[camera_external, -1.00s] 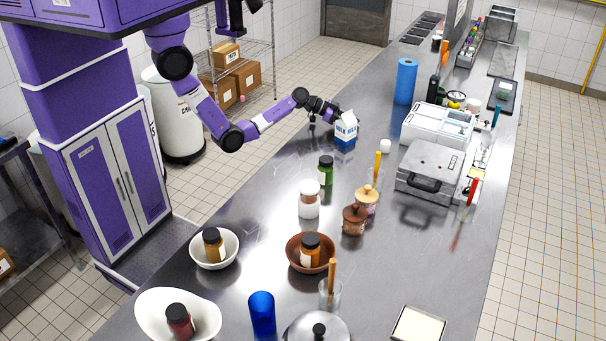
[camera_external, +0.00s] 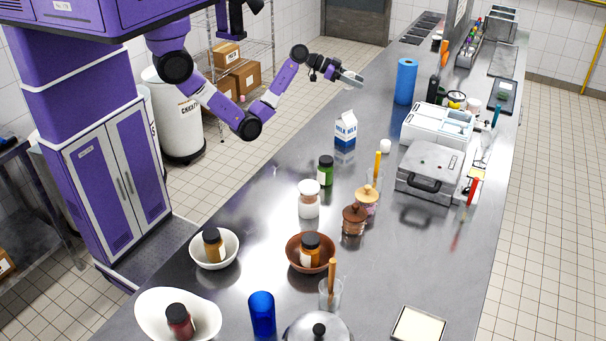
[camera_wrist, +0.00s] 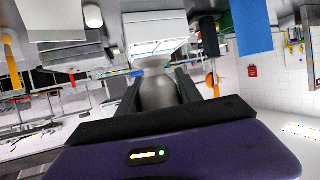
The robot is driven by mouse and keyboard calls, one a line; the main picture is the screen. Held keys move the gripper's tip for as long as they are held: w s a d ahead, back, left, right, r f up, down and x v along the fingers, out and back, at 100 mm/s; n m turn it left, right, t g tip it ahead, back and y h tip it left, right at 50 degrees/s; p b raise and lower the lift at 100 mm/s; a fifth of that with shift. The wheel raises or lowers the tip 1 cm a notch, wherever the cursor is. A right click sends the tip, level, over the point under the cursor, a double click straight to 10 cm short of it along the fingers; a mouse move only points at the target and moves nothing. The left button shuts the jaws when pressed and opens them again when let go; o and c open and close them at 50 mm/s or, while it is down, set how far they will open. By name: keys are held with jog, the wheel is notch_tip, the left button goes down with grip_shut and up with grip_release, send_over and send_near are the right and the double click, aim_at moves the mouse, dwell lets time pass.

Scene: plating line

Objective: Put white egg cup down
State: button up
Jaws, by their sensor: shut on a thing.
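My gripper (camera_external: 350,77) is raised above the far left part of the steel counter (camera_external: 270,180), beyond the milk carton. It is shut on a small pale cup-like thing, which I take as the white egg cup (camera_wrist: 158,92). In the wrist view the egg cup sits between the two dark fingers of my gripper (camera_wrist: 158,85) and looks grey in shade. In the outside view the held cup is small and partly hidden by the fingers. It is clear of the counter.
The milk carton (camera_external: 345,130) stands nearest below my gripper. A small white item (camera_external: 385,146) is to its right. A blue roll (camera_external: 405,82), a white box (camera_external: 437,124) and a grey press (camera_external: 429,167) stand farther right. Bare counter lies left of the carton.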

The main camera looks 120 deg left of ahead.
jog(key=w+d+f+m+h+p, duration=0.1)
jog(key=d+f+p, duration=0.3)
jog(key=d, duration=1.1)
jog(key=s+d+r+n+y, duration=0.1)
jog(key=s+d+r, duration=0.3)
jog(key=d, duration=0.5)
jog(key=f, duration=1.2)
jog(key=w+f, duration=0.1)
jog(key=f, duration=0.5)
jog(key=shift+f, duration=0.35)
jog(key=shift+f, duration=0.1)
jog(key=o, duration=1.4)
jog(key=shift+c, duration=0.2)
